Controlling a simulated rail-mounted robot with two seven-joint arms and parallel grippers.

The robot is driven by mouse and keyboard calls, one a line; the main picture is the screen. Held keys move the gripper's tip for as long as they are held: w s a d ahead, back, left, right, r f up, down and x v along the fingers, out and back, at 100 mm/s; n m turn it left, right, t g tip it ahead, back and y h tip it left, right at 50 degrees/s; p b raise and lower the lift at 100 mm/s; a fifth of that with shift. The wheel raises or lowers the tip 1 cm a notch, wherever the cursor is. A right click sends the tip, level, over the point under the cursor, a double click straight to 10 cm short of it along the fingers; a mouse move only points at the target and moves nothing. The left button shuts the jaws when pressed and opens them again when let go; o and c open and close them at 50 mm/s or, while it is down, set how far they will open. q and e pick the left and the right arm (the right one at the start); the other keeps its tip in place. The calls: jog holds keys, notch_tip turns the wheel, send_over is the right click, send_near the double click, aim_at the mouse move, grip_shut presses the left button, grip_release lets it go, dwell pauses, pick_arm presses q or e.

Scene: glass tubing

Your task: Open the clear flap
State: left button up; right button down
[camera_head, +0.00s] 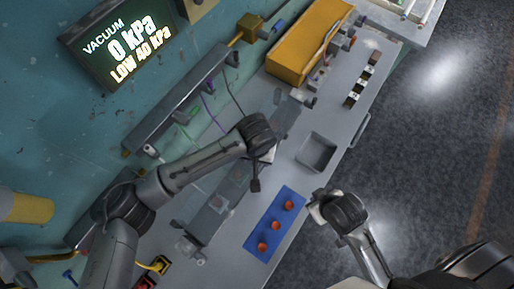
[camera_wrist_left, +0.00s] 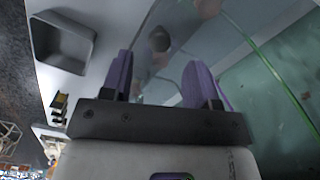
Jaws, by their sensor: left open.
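A clear, see-through panel (camera_wrist_left: 222,45), which looks like the flap, fills much of the left wrist view beyond my fingers. In the head view a greyish translucent strip (camera_head: 213,213) runs along the bench beside my left arm. My left gripper (camera_head: 257,180) hangs over the bench close to this strip, its jaw partly hidden by the wrist. In the left wrist view the purple fingers of my left gripper (camera_wrist_left: 158,78) are apart with nothing gripped. I cannot tell whether they touch the panel. My right gripper (camera_head: 318,207) is at the bench's front edge, its jaws unclear.
A grey square tray (camera_head: 316,152) lies right of my left gripper and also shows in the left wrist view (camera_wrist_left: 62,43). A blue plate (camera_head: 274,224) with red knobs lies in front. A yellow box (camera_head: 308,42) stands farther back. A display (camera_head: 120,45) reads 0 kPa.

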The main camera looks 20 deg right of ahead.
pick_arm(q)
jog(key=shift+f, duration=2.45)
jog(key=shift+c, duration=0.3)
grip_shut()
